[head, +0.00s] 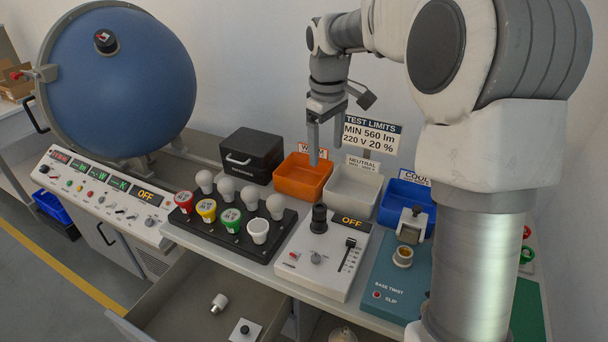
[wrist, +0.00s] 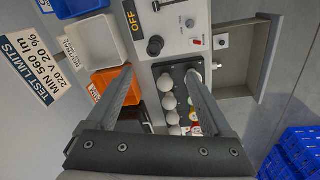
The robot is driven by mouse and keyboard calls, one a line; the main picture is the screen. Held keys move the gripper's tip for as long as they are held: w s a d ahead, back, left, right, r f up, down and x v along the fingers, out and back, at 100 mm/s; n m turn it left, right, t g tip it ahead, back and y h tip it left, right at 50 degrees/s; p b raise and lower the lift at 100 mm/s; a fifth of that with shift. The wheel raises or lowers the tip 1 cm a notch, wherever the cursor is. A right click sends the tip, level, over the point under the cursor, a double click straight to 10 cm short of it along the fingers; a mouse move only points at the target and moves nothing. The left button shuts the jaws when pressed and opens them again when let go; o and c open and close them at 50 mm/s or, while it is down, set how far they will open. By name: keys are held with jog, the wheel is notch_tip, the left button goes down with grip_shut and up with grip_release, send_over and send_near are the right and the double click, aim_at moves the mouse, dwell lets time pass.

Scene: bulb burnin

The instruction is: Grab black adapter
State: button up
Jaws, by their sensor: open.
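My gripper (head: 326,150) is open and empty, hanging above the orange and white bins. In the wrist view its two fingers (wrist: 159,72) spread across the bulb rack. A black cylindrical socket piece (head: 319,218) stands upright on the white test panel; it also shows in the wrist view (wrist: 155,45), past the fingertips. A small dark round piece (head: 243,329) sits on a white plate in the open drawer, and shows in the wrist view (wrist: 221,41). I cannot tell for certain which of these is the adapter. Neither touches my gripper.
A black rack (head: 236,236) holds several bulbs and coloured caps. A black box (head: 251,154), an orange bin (head: 303,178), a white bin (head: 352,192) and a blue bin (head: 406,205) line the back. A teal base-twist fixture (head: 393,283) stands right. The open drawer (head: 180,306) juts out in front.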

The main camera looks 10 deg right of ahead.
jog(key=n+g, duration=0.1)
send_over(320, 207)
notch_tip(320, 207, down, 6)
jog(key=r, duration=0.1)
jog(key=w+f, duration=0.1)
jog(key=f, duration=0.1)
jog(key=shift+n+y, duration=0.3)
jog(key=f, duration=1.1)
jog(key=shift+d+f, duration=0.2)
jog(key=shift+f, duration=0.15)
jog(key=f, duration=0.2)
jog(key=s+f, duration=0.1)
jog(key=f, duration=0.1)
jog(key=shift+a, duration=0.15)
jog(key=shift+f, duration=0.6)
jog(key=c, duration=1.3)
grip_shut()
jog(key=shift+r, duration=0.15)
